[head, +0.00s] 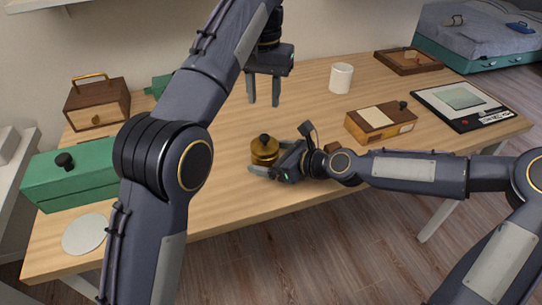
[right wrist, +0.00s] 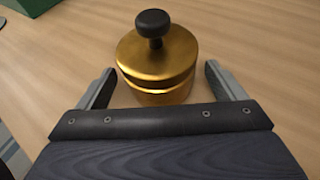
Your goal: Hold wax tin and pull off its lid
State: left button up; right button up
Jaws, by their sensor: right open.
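The wax tin (head: 264,156) is a round gold tin standing upright on the wooden table. Its gold lid (right wrist: 157,53) with a black knob (right wrist: 153,23) is on top, and a seam shows below the lid. My right gripper (head: 268,170) is low beside the tin. In the right wrist view my right gripper (right wrist: 157,88) is open, with one finger on each side of the tin's lower part and gaps visible. My left gripper (head: 263,103) is above the table behind the tin, pointing down, its two fingers apart with nothing between them.
A green box (head: 72,178), a pale round disc (head: 85,234) and a wooden box (head: 97,101) are at the left. Table around the tin is mostly clear.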

jog(key=shift+c, duration=0.3)
jog(key=c, duration=1.2)
jog(key=shift+o, duration=0.2)
